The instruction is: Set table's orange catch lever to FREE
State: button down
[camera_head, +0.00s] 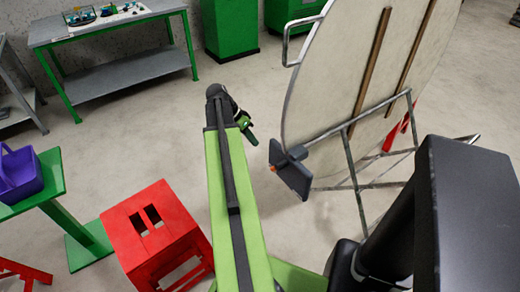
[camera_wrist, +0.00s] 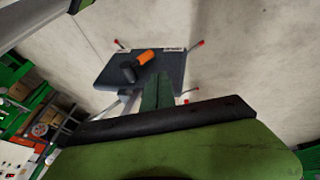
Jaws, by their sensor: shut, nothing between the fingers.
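The table (camera_head: 340,75) has a large round pale top tipped up on edge on a grey metal frame. A dark blue-grey plate (camera_head: 291,174) sits at its lower edge, with a small orange catch lever (camera_head: 273,168) on it. In the wrist view the plate (camera_wrist: 112,79) carries the orange lever (camera_wrist: 147,57), which points up and right from a dark round knob (camera_wrist: 128,72). Small pale labels at the plate's top edge are unreadable. My gripper (camera_head: 252,139) is shut and empty, up and left of the plate. Its green fingers (camera_wrist: 159,84) overlap the plate's lower part in the wrist view.
A red step stool (camera_head: 163,220) stands left of my arm. A green stand (camera_head: 53,175) with a purple basket (camera_head: 20,171) is further left. A grey workbench (camera_head: 105,28) and green cabinets (camera_head: 229,25) stand behind. Floor between the workbench and my arm is clear.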

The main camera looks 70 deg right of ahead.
aim_at(278, 167)
jog(key=s+a+b+x, duration=0.1)
jog(key=a+b+x, duration=0.1)
jog(key=b+x, duration=0.6)
jog(key=x, duration=0.3)
jog(key=shift+s+d, duration=0.2)
jog(key=shift+s, duration=0.15)
